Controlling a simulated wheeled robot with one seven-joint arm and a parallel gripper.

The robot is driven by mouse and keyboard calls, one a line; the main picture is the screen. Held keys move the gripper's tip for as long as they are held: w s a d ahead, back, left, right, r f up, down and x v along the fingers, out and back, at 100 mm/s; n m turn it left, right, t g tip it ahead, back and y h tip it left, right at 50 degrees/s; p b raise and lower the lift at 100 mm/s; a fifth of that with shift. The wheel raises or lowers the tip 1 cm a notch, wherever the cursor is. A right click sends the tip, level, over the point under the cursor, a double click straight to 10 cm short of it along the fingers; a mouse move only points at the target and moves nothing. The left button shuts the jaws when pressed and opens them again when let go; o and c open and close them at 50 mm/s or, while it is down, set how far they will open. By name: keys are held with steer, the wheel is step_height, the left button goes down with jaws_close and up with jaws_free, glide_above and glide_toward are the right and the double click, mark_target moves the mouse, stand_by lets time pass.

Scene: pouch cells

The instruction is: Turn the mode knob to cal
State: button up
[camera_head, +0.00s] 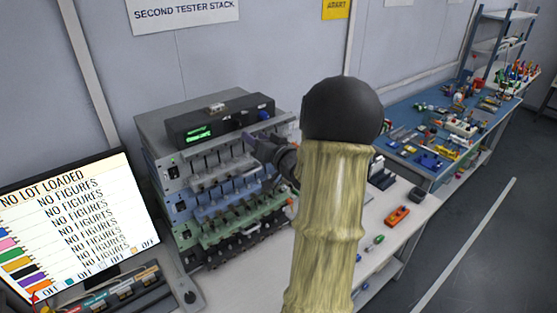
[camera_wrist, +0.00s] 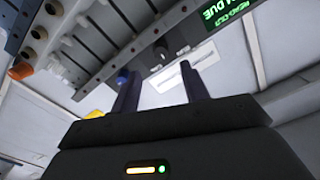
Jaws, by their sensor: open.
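The black unit (camera_head: 222,122) with a lit green display (camera_head: 198,132) sits on top of the tester stack. A blue knob (camera_head: 263,115) is at its right end. In the wrist view a black knob (camera_wrist: 160,48) shows on the panel between the green display (camera_wrist: 225,10) and a blue knob (camera_wrist: 122,76). I cannot tell from any marking which is the mode knob, nor where it points. My gripper (camera_wrist: 155,70) is open and empty, with its fingers apart just short of the panel. The left finger is close to the blue knob. My gripper (camera_head: 265,147) partly hides the stack's right side in the head view.
Tester drawers (camera_head: 215,175) with rows of clips lie below the unit. A monitor (camera_head: 70,225) stands at left. White label strips (camera_wrist: 190,65) are by the black knob. A blue bench (camera_head: 425,115) with small parts is at right; the floor beyond is clear.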

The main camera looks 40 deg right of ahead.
steer(key=s+b, duration=0.2)
steer(key=s, duration=0.8)
steer(key=shift+s+a+b, duration=0.2)
steer(key=shift+a+b, duration=0.1)
steer(key=shift+b, duration=0.05)
